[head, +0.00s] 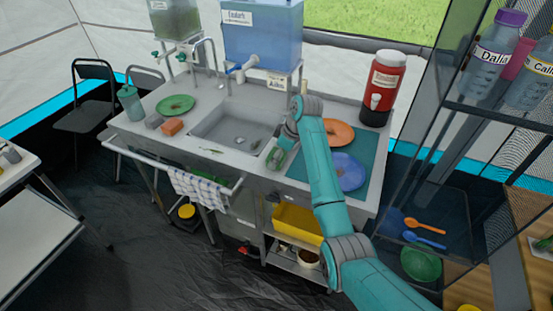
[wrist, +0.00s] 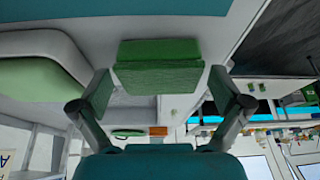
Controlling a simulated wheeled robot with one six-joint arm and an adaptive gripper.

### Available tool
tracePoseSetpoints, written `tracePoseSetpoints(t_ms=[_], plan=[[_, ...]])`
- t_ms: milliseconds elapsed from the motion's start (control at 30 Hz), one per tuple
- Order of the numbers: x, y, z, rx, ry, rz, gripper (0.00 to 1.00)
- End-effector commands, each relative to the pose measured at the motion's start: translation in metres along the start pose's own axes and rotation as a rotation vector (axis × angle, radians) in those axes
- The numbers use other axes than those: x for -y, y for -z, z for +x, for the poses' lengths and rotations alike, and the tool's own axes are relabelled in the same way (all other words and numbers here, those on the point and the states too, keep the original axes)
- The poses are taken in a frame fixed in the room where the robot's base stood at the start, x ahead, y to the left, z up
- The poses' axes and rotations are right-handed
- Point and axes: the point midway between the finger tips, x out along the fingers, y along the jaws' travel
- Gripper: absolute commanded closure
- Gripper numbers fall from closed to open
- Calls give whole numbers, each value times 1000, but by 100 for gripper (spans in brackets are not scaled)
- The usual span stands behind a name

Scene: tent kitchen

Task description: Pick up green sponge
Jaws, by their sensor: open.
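The green sponge (wrist: 159,52) is a block in the upper middle of the wrist view, lying on the grey counter. It sits between the two fingers of my gripper (wrist: 160,88), with a gap showing on either side. My gripper is open and holds nothing. In the head view my gripper (head: 277,157) is low over the counter, just right of the sink. It largely hides the sponge there, so I cannot make out its outline in that view.
The sink basin (head: 237,128) lies left of my gripper. A teal mat (head: 366,148), an orange plate (head: 340,131) and a blue plate (head: 348,174) are to its right. A red drink jug (head: 382,90) stands behind. An orange sponge (head: 172,127) and green plate (head: 176,104) lie farther left.

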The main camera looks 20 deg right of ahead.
Motion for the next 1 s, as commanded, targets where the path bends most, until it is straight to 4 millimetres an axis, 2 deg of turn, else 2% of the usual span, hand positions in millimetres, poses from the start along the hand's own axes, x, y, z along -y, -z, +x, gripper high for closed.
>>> tracePoseSetpoints(t_ms=[267,433,800,1000], plan=[[0,0,4,-1,-1,0,0],[0,0,3,-1,-1,0,39],[0,1,2,-1,-1,0,40],[-1,10,-20,-3,-4,-1,40]])
